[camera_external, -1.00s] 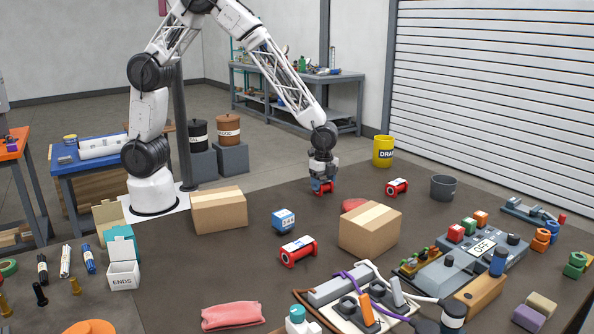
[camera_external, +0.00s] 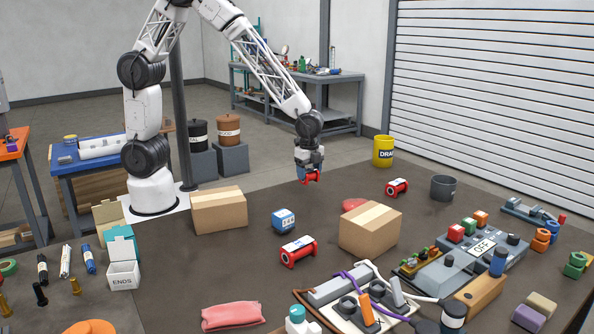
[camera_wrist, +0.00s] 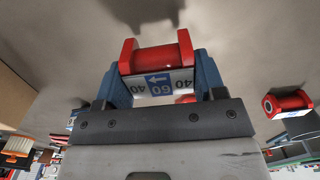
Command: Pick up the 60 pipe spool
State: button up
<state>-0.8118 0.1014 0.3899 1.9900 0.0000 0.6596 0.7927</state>
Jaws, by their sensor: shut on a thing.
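My gripper (camera_external: 311,175) is shut on a red-flanged pipe spool, the 60 pipe spool (camera_wrist: 158,62), and holds it above the table. In the wrist view its label reads 60 in the middle with 40 at each side and an arrow, and blue fingers (camera_wrist: 160,80) press on both ends. In the external view the held spool (camera_external: 313,178) is partly hidden by the fingers. Two other red and white spools lie on the table: one at the centre (camera_external: 298,251) and one farther back at the right (camera_external: 397,188).
Another box (camera_external: 218,210) stands near my base. The table below my gripper is clear.

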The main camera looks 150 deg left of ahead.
jog(key=s+d, duration=0.5)
jog(key=s+d+r, duration=0.1)
jog(key=s+d, duration=0.1)
jog(key=shift+s+d, duration=0.25)
jog(key=shift+d, duration=0.05)
dwell(0.7)
